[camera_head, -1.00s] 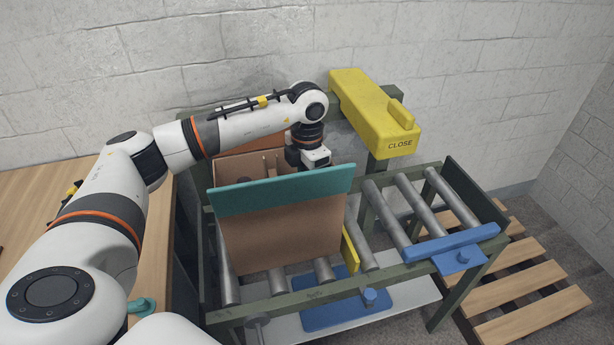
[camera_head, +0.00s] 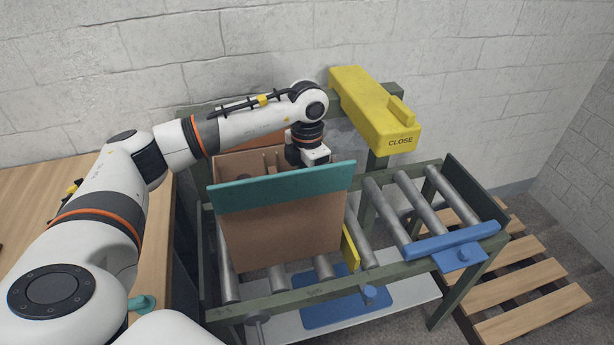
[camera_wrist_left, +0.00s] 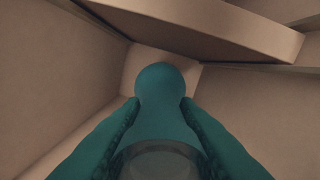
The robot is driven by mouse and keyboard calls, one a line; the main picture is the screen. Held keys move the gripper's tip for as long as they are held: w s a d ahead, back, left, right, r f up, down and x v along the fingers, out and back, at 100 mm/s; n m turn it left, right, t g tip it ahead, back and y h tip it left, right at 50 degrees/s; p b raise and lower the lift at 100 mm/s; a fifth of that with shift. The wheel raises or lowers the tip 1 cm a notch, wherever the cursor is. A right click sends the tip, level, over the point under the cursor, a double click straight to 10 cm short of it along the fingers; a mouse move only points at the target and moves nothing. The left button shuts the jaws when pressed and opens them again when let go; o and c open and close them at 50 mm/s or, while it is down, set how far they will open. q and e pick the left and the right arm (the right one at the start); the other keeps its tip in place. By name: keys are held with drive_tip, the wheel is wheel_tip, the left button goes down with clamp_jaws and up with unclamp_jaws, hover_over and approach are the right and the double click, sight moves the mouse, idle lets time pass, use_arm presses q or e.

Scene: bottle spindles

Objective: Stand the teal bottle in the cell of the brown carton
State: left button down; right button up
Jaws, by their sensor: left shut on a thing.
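The brown carton (camera_head: 282,236) stands open on the roller conveyor, with a teal-edged flap (camera_head: 285,188) raised toward me. My left gripper (camera_wrist_left: 160,120) is shut on the teal bottle (camera_wrist_left: 162,85), one finger on each side of it. In the head view my left wrist points down into the carton's right part, and the flap hides the fingers and the bottle. In the left wrist view brown cardboard walls (camera_wrist_left: 60,75) surround the bottle, with a divider edge above it. I cannot tell whether the bottle touches the carton floor. My right gripper is not in view.
A yellow box marked CLOSE (camera_head: 375,108) stands behind and to the right of the carton. Bare rollers (camera_head: 405,205) and a blue bar (camera_head: 450,242) lie to the right. A wooden table (camera_head: 30,190) is at left and a pallet (camera_head: 530,280) at lower right.

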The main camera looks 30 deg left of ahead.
use_arm(q)
drive_tip(key=c, duration=1)
unclamp_jaws()
drive_tip(key=shift+c, duration=0.2)
drive_tip(key=shift+r, duration=0.1)
wheel_tip(320, 180, up, 28)
drive_tip(key=p, duration=1.9)
drive_tip(key=shift+f, duration=0.2)
idle(1.8)
idle(0.8)
